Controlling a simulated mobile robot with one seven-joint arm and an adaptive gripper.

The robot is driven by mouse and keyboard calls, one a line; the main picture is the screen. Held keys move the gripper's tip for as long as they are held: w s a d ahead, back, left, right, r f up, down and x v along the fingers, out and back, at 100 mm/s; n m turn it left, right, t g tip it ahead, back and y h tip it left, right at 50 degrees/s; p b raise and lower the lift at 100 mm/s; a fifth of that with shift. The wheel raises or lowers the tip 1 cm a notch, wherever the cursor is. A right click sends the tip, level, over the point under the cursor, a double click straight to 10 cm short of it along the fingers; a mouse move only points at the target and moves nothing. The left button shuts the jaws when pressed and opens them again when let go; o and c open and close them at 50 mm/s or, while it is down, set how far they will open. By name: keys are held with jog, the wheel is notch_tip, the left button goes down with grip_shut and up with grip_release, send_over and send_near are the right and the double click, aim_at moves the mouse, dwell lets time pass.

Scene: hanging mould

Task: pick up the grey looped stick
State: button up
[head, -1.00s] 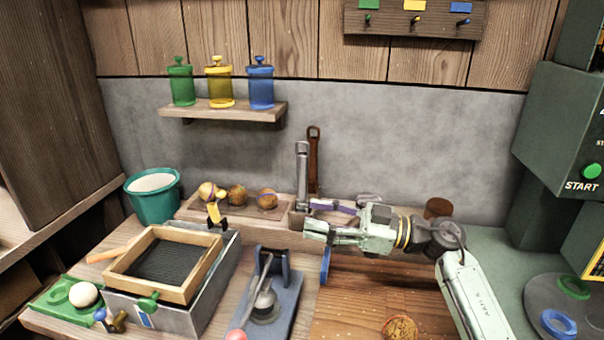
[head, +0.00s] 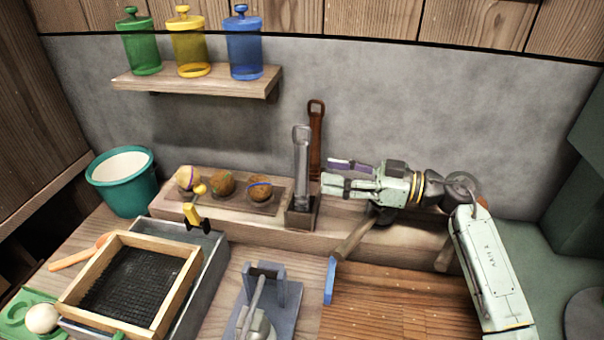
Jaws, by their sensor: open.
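The grey looped stick (head: 302,169) stands upright in a small dark holder (head: 302,212) on the wooden ledge, its looped end at the top. A brown looped stick (head: 317,135) stands upright just behind it to the right. My gripper (head: 326,177) is open to the right of the grey stick, its fingers pointing left towards the stick's lower half. A small gap shows between the fingertips and the stick in the head view. The base of the grey stick is hidden inside the holder.
Several round balls (head: 223,184) sit in a wooden tray left of the holder. A teal bucket (head: 123,182), a framed mesh screen (head: 138,287) and a grey press (head: 263,302) stand nearby. A shelf (head: 197,83) with coloured jars hangs above.

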aim_at(308, 168)
jog(key=shift+x, duration=1.05)
jog(key=p+x, duration=0.3)
jog(key=x, duration=0.2)
jog(key=shift+r, duration=0.15)
jog(key=shift+w+a+p, duration=0.15)
jog(key=shift+a+p, duration=0.05)
jog(key=shift+p, duration=0.1)
jog(key=shift+c, duration=0.2)
grip_shut()
